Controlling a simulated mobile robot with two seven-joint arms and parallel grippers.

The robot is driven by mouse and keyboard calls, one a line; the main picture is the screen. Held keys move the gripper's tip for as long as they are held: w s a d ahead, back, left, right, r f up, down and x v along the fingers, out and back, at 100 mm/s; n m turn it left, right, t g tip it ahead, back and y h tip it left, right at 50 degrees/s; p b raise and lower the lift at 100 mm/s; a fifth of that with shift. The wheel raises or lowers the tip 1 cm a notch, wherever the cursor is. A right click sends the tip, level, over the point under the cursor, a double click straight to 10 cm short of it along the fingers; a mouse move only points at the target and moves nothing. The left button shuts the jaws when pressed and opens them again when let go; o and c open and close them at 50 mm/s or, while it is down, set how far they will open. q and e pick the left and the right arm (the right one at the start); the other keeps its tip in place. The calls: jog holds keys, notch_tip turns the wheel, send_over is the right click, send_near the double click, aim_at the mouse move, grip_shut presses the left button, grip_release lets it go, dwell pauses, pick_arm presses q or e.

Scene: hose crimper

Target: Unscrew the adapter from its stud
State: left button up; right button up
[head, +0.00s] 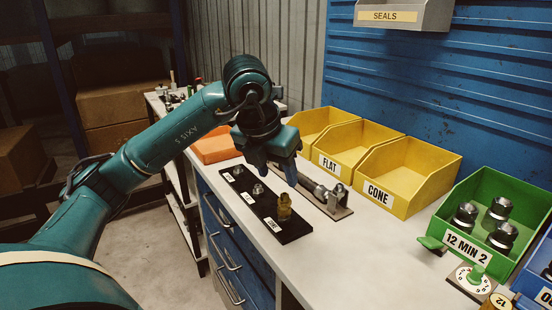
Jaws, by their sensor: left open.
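A black strip (240,195) lies on the bench with small white labels along its near side. A brass-coloured adapter (284,208) stands upright at its near right end; any stud under it is hidden. Two smaller silver-grey fittings, one in the middle (258,191) and one at the far end (238,170), stand on the same strip. My left gripper (274,172) is open and points down above and behind the strip, apart from the brass adapter. Nothing shows between its fingers. My right gripper is out of view.
A metal tool on a plate (338,209) lies right of the strip. Yellow bins (405,180) labelled FLAT and CONE stand behind it. A green bin (483,241) with several dark fittings and a round dial (472,279) are at right. The bench's front middle (350,260) is clear.

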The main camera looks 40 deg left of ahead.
aim_at(284, 194)
pick_arm(q)
jog(key=x, duration=1)
jog(key=shift+c, duration=0.5)
